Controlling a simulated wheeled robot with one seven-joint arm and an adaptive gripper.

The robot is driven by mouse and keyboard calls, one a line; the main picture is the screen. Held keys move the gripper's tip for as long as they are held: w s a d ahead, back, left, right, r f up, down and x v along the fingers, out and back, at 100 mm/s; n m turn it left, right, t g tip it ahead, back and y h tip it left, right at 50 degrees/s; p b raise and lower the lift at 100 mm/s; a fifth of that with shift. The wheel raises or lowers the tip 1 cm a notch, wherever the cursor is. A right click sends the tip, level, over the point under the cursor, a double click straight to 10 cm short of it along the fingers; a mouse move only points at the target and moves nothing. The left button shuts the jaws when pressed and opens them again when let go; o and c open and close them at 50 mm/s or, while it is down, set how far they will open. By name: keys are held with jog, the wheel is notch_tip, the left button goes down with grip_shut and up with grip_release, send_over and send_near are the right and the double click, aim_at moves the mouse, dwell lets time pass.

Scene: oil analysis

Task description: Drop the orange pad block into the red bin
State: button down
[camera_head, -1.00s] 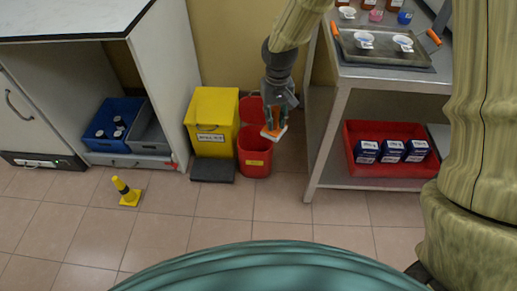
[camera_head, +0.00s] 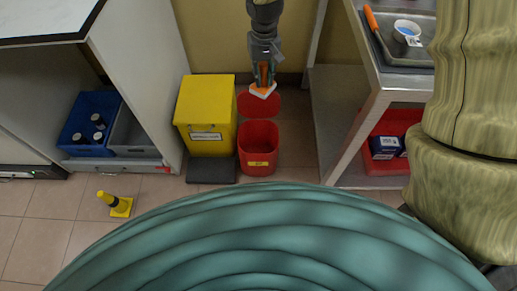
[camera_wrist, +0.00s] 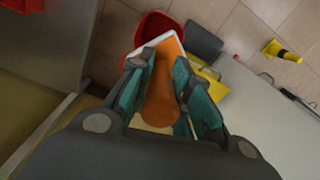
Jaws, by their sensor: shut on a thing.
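The orange pad block (camera_wrist: 160,95) has an orange grip and a white-edged pad. My gripper (camera_head: 263,80) is shut on it, with a finger on each side of the orange grip in the wrist view. The red bin (camera_head: 258,148) stands on the floor with its red lid (camera_head: 260,104) open at the back. In the head view the block shows in front of the lid, above the bin's opening. In the wrist view the red bin (camera_wrist: 154,26) shows partly beyond the pad, which hides some of it. The exact height of the block over the bin cannot be told.
A yellow bin (camera_head: 208,105) stands directly left of the red bin, with a dark pedal plate in front. A metal trolley (camera_head: 340,165) stands to the right. A small yellow post (camera_head: 120,206) stands on the floor at left.

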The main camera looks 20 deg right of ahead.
jog(key=w+f+m+b, duration=0.1)
jog(key=f+m+b, duration=0.1)
jog(key=f+b, duration=0.6)
jog(key=w+d+f+m+b, duration=0.1)
jog(key=w+f+m+b, duration=0.1)
jog(key=f+b, duration=0.7)
notch_tip(320, 180, down, 8)
jog(key=shift+d+r+m+b, duration=0.15)
jog(key=shift+r+m+b, duration=0.15)
jog(key=shift+m, duration=0.4)
jog(key=shift+w+f, duration=0.1)
jog(key=shift+f, duration=0.1)
notch_tip(320, 180, down, 6)
jog(key=b, duration=0.7)
jog(key=shift+r, duration=0.25)
jog(key=c, duration=1.2)
grip_release()
jog(key=shift+c, duration=0.2)
jog(key=shift+r, duration=0.1)
